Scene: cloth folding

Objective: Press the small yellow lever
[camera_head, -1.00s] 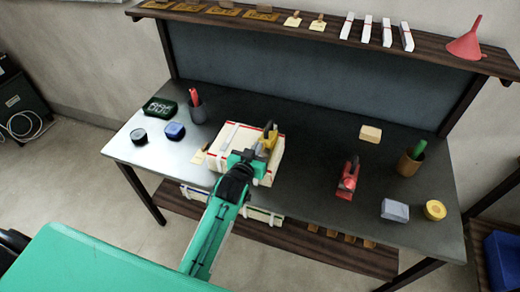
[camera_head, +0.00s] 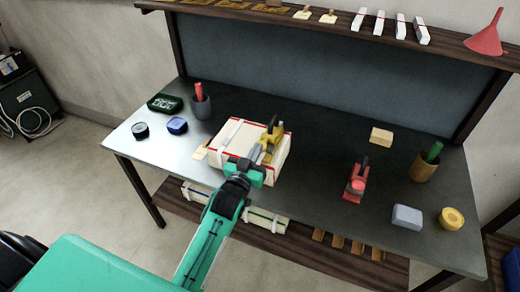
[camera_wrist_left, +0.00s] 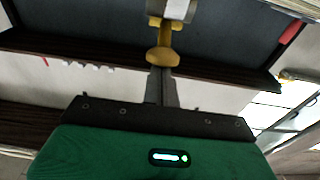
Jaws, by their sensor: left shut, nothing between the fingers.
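The small yellow lever (camera_head: 273,132) stands upright on a cream box with red edging (camera_head: 228,131), in the middle left of the workbench. In the left wrist view the lever (camera_wrist_left: 161,52) shows a rounded yellow knob with a grey-white piece beyond it. My left gripper (camera_head: 262,151) is shut and empty, over the box at the near side of the lever. In the left wrist view its fingers (camera_wrist_left: 163,80) point at the knob, which overlaps their tips; I cannot tell whether they touch. My right gripper is in neither view.
A red clamp-like device (camera_head: 356,182) stands to the right on the dark table (camera_head: 310,165). A tan block (camera_head: 381,137), grey block (camera_head: 407,217) and yellow round item (camera_head: 451,218) lie farther right. A grey cup (camera_head: 200,108) and blue item (camera_head: 177,125) are left.

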